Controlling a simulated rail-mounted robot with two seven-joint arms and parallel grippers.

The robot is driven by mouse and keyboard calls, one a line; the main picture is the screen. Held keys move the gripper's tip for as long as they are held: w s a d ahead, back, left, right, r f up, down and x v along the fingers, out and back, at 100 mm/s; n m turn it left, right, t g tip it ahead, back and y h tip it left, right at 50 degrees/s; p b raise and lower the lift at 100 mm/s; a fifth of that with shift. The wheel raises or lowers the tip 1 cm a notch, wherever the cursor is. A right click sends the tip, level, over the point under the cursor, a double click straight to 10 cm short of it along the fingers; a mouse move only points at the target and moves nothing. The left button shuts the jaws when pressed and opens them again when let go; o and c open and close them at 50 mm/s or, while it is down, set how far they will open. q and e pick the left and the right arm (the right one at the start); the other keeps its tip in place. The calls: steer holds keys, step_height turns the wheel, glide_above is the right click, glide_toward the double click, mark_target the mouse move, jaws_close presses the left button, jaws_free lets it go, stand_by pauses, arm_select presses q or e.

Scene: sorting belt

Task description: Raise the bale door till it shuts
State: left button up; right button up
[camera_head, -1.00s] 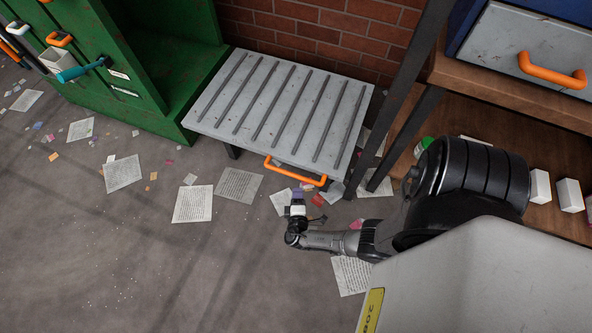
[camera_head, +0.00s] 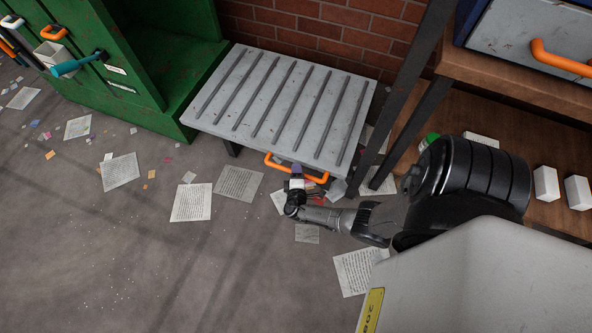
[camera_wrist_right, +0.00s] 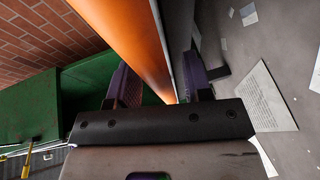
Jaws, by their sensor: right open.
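The bale door (camera_head: 282,107) is a grey ribbed panel lying roughly level, lowered, beside the green cabinet-like machine. An orange bar handle (camera_head: 272,165) runs along its front edge. My right gripper (camera_head: 296,180) is at this handle, near its middle. In the right wrist view the orange handle (camera_wrist_right: 122,35) passes between the two fingers of the open right gripper (camera_wrist_right: 160,85), with gaps at the sides. The fingertips are partly hidden in the head view. My left gripper is not in view.
The green machine (camera_head: 175,65) stands left of the door, with a brick wall (camera_head: 320,30) behind. A wooden bench (camera_head: 500,85) with dark legs stands close on the right. Papers (camera_head: 240,184) litter the floor, which is open in front of the door.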

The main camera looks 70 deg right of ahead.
steer(key=shift+c, duration=0.3)
jaws_close()
